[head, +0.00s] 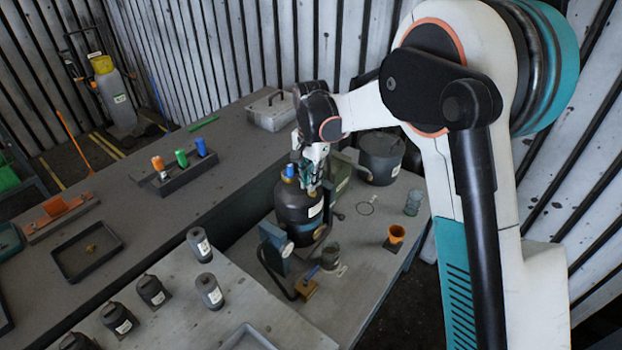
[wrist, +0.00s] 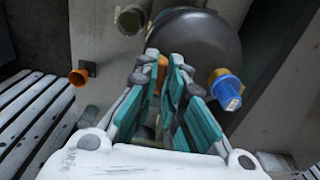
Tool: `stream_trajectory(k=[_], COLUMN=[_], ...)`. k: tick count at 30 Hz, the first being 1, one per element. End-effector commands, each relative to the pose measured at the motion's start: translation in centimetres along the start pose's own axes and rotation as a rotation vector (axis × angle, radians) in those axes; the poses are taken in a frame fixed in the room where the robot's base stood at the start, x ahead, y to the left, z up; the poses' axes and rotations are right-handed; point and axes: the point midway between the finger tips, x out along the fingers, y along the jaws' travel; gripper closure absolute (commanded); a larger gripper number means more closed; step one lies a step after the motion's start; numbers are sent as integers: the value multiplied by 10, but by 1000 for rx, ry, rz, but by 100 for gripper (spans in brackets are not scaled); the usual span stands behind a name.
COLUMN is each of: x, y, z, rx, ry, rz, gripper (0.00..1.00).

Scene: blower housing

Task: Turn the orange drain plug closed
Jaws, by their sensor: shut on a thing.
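The dark, rounded housing (head: 298,214) stands on the grey bench in the head view. Its dark round body (wrist: 202,45) also shows in the wrist view. My gripper (head: 309,186) is over the housing's upper right side. In the wrist view my gripper (wrist: 167,66) has its fingers close together, with an orange sliver, the drain plug (wrist: 159,80), between them. Most of the plug is hidden by the fingers, so its turn angle cannot be told. A blue cap (wrist: 226,89) with a yellow-orange part sits to the right of the fingers; it shows beside my gripper in the head view (head: 290,170).
An orange funnel-like cup (head: 394,237) and a greenish glass jar (head: 413,203) stand right of the housing. A dark bucket (head: 381,158) is behind. A blue gauge stand (head: 276,247) is close in front. Several dark canisters stand at the front left.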

Motion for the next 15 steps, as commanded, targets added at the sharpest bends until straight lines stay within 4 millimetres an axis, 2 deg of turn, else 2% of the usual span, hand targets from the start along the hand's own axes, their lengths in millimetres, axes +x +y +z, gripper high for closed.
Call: stream_trajectory(k=[8,9,11,15], x=[-2,-2,-1,-1], y=[-1,-1,-1,-1], z=[-1,-1,-1,-1], rx=[-1,-1,-1,-1], ry=[3,3,3,2], rz=[-3,-3,-3,-2], gripper=[100,83,70,70])
